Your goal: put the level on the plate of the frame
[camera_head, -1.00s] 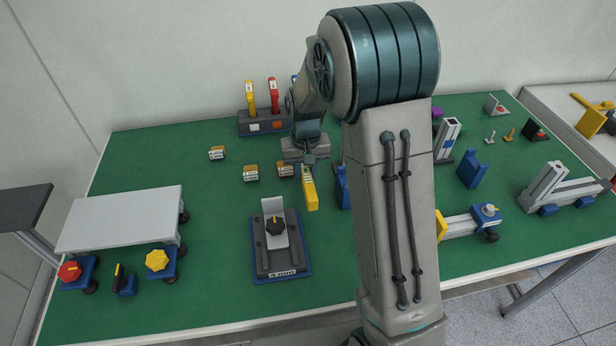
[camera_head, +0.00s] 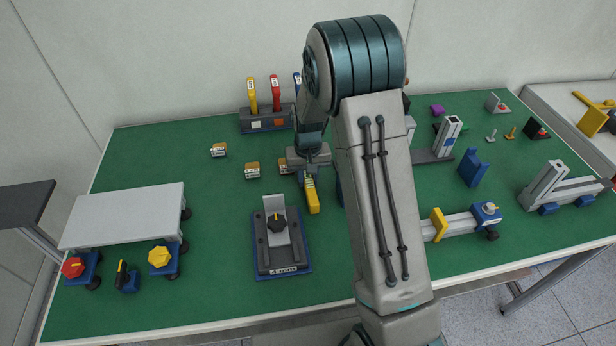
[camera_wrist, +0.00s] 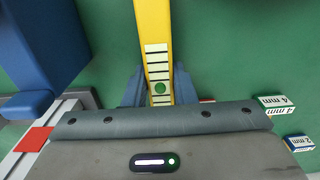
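The level is a yellow bar (camera_head: 312,197) with a pale striped scale. The wrist view shows the level (camera_wrist: 154,30) with a green round spot on it, between the two fingers of my gripper (camera_wrist: 160,92). My gripper (camera_head: 309,174) is shut on the level near one end, and the bar sticks out toward the front of the table. I cannot tell how high it is above the table. The frame's pale grey plate (camera_head: 122,214) is at the left of the table, bare on top, with a red knob (camera_head: 73,268) and a yellow knob (camera_head: 159,257) at its front.
A dark blue-edged fixture (camera_head: 283,256) with a black knob stands between level and plate. Small gauge blocks (camera_head: 252,170) lie behind. A blue block (camera_wrist: 40,45) is close left of the level in the wrist view. A rack (camera_head: 268,120) stands at the back.

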